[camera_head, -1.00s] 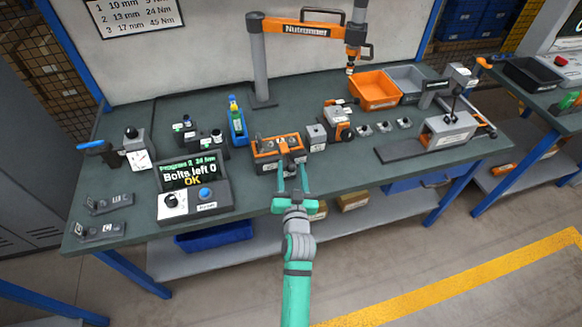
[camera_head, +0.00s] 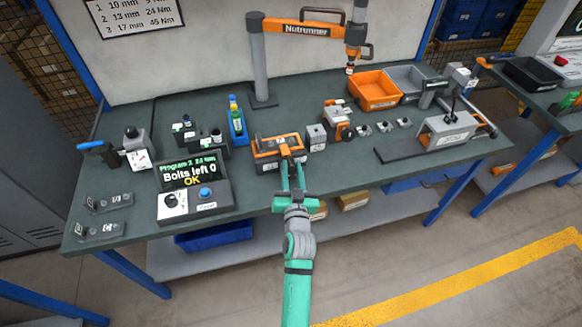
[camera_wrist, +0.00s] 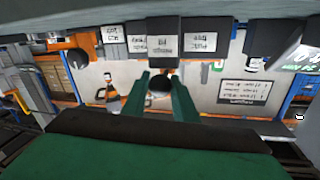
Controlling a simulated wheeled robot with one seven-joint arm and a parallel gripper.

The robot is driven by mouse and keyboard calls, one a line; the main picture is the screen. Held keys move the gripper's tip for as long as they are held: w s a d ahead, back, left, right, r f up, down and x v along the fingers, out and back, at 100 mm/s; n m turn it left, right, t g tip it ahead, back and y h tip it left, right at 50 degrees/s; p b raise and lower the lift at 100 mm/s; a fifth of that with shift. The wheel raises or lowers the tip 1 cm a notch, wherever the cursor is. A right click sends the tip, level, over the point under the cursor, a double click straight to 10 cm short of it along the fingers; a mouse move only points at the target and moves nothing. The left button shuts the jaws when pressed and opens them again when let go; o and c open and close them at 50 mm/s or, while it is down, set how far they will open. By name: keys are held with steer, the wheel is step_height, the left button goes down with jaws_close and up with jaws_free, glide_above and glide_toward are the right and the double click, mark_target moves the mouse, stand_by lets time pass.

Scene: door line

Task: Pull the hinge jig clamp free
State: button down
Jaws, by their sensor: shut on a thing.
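The hinge jig (camera_head: 268,153) is an orange and grey block near the front edge of the green bench in the head view. Its clamp is partly hidden by my gripper. My gripper (camera_head: 291,162) reaches it from the front, its two green fingers at the clamp's front end. In the wrist view my gripper (camera_wrist: 164,85) has its fingers on either side of a dark round knob (camera_wrist: 159,85), below a dark block with a white label (camera_wrist: 162,43). The fingers are shut on this knob of the clamp.
A control box (camera_head: 194,198) reads "Bolts left 0 OK", left of the jig. A grey block (camera_head: 316,138) and an orange-grey fixture (camera_head: 338,122) stand close on its right. A nutrunner (camera_head: 353,50) hangs behind, near orange (camera_head: 374,91) and grey bins.

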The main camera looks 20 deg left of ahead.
steer(key=shift+v, duration=0.75)
steer(key=shift+d, duration=0.2)
steer(key=c, duration=1.4)
jaws_free()
steer(key=shift+c, duration=0.2)
steer(key=v, duration=1.1)
